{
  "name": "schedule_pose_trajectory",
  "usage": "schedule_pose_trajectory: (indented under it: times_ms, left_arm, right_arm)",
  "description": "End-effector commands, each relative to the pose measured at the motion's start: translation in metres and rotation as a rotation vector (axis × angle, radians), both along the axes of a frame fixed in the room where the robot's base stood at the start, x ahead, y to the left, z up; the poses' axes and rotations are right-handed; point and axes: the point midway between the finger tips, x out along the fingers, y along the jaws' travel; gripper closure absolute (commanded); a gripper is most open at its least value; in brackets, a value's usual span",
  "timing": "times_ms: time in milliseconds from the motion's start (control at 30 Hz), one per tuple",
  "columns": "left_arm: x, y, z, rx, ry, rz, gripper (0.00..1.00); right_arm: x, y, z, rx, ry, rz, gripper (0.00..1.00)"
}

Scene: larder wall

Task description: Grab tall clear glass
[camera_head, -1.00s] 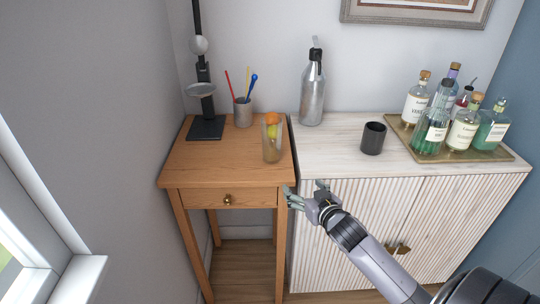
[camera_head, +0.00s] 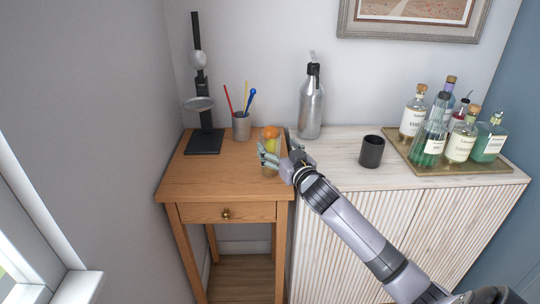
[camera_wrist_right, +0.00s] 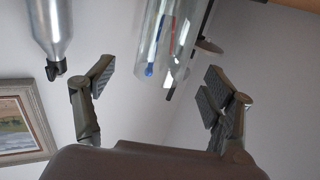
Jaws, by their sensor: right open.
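The tall clear glass (camera_head: 268,171) stands upright near the right edge of the small wooden table. In the right wrist view, the glass (camera_wrist_right: 165,40) shows between the spread fingers of my open right gripper (camera_wrist_right: 160,70), with a clear gap at each finger. My left gripper is out of view.
A pen cup (camera_head: 241,127) and a black stand (camera_head: 204,142) are behind the glass on the wooden table (camera_head: 215,178). A silver bottle (camera_head: 311,108), dark cup (camera_head: 372,152) and tray (camera_head: 440,168) of bottles stand on the white cabinet to the right.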

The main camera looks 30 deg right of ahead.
Motion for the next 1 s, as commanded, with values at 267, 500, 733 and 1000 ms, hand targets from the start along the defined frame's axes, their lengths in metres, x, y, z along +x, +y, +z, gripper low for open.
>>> schedule_pose_trajectory:
  times_ms: [267, 500, 733, 1000]
  left_arm:
    - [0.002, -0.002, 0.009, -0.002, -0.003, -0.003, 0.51]
    - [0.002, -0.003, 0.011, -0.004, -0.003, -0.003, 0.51]
    - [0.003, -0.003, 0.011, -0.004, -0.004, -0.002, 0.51]
    - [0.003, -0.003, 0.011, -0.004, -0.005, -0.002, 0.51]
  right_arm:
    - [0.029, -0.004, 0.003, 0.0, 0.0, -0.002, 0.23]
    - [0.053, -0.007, 0.0, 0.002, 0.001, -0.001, 0.23]
    - [0.054, -0.007, 0.0, 0.001, 0.001, 0.0, 0.23]
    - [0.054, -0.007, 0.0, 0.001, 0.001, -0.001, 0.4]
